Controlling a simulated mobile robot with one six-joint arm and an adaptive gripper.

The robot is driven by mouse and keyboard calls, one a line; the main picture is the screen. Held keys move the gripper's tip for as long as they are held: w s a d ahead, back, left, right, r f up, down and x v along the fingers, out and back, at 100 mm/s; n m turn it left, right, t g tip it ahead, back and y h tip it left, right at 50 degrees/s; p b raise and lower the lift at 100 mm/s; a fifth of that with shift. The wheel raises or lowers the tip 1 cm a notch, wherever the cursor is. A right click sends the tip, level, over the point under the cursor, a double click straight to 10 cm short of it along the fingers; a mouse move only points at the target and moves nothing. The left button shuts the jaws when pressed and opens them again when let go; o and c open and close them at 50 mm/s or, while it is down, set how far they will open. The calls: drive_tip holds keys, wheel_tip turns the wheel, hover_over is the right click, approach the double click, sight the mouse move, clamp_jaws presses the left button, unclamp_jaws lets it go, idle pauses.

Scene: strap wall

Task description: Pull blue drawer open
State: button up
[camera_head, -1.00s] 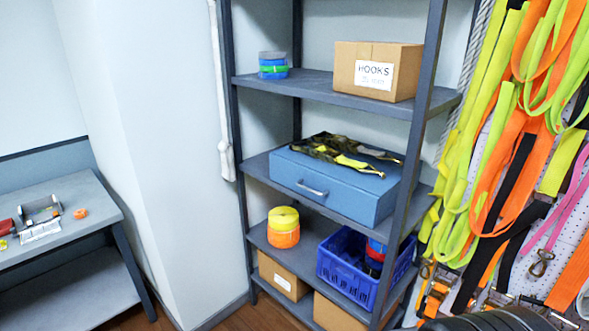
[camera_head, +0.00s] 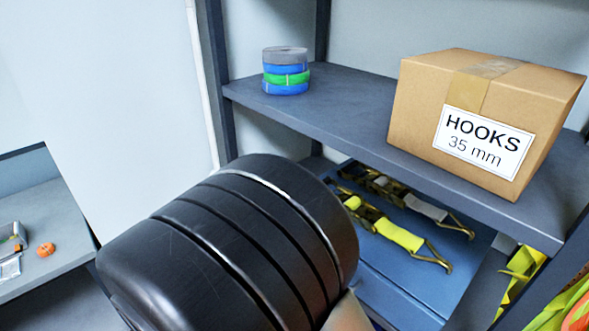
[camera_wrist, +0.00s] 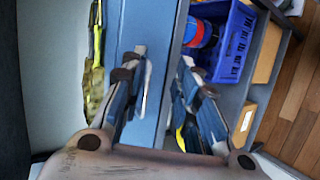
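The blue drawer (camera_head: 393,290) sits on the middle shelf with its closed-looking box top showing. My dark arm covers most of its front in the head view. In the wrist view, turned sideways, the drawer's blue front (camera_wrist: 160,30) fills the middle, and its silver handle (camera_wrist: 146,88) runs up and down the picture. My gripper (camera_wrist: 163,58) is open, with one finger on each side. The handle lies between the fingers, close beside the left one. I cannot tell whether they touch. My gripper is hidden in the head view.
Ratchet straps (camera_head: 395,228) lie on top of the drawer box. Above are the HOOKS carton (camera_head: 420,95) and a stack of webbing rolls (camera_head: 286,70) on a shelf (camera_head: 345,110). A blue crate (camera_wrist: 225,65) stands on the shelf below. A side table (camera_head: 45,215) is at left.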

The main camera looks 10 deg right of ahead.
drive_tip(key=w+a+f+n+t+p, duration=0.1)
drive_tip(key=w+a+f+n+t, duration=0.15)
drive_tip(key=a+t, duration=0.4)
drive_tip(key=x, duration=1.6)
drive_tip(key=shift+s+d+g+h, duration=0.25)
drive_tip(key=shift+d+g+h, duration=0.1)
drive_tip(key=shift+d, duration=0.2)
drive_tip(key=shift+f, duration=0.1)
clamp_jaws()
